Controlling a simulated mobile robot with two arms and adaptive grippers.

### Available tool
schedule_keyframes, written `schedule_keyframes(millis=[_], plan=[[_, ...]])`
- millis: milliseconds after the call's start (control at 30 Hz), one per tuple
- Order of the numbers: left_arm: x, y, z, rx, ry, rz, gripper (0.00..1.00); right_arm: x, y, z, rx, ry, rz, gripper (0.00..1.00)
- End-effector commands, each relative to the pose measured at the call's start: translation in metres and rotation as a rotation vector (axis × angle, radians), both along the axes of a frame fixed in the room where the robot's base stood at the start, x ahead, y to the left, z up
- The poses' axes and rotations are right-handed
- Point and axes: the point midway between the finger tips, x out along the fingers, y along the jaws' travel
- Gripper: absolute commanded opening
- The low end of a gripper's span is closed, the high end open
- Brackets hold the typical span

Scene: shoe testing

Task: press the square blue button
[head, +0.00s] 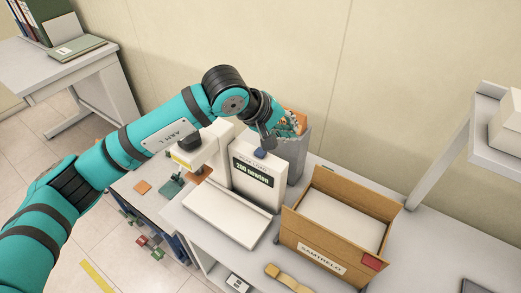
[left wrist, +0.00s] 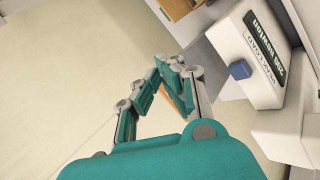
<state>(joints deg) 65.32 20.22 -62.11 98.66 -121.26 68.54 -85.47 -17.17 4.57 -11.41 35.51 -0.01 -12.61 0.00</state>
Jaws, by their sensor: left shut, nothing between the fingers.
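My left gripper (head: 292,123) is above and beyond the machine, near the grey bin. In the left wrist view its teal fingers (left wrist: 174,63) are shut, with nothing held. The wrist partly covers the area just behind the button in the head view. My right gripper is not in view.
A grey bin (head: 303,155) with an orange-brown item stands behind the machine. An open cardboard box (head: 315,243) is to its right. A shelf (head: 497,148) juts in at the right. A white desk (head: 60,72) with binders is at the far left.

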Motion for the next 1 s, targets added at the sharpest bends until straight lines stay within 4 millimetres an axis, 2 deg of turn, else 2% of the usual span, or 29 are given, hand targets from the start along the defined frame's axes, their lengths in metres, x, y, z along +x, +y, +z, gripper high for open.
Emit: schedule_keyframes(millis=[33,100,200,300,767,1000], plan=[[0.014,0.017,0.003,0.096,-0.055,0.014,0.0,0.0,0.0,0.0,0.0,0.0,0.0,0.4],[0.029,0.037,0.006,0.21,-0.109,0.031,0.0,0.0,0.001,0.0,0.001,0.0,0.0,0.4],[0.042,0.058,0.01,0.314,-0.154,0.052,0.0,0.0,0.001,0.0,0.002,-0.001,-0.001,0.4],[0.049,0.068,0.013,0.366,-0.176,0.063,0.0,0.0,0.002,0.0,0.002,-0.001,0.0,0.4],[0.05,0.07,0.012,0.377,-0.18,0.065,0.0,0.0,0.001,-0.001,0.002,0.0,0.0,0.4],[0.049,0.07,-0.006,0.376,-0.177,0.065,0.0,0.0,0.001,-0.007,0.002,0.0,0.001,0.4]])
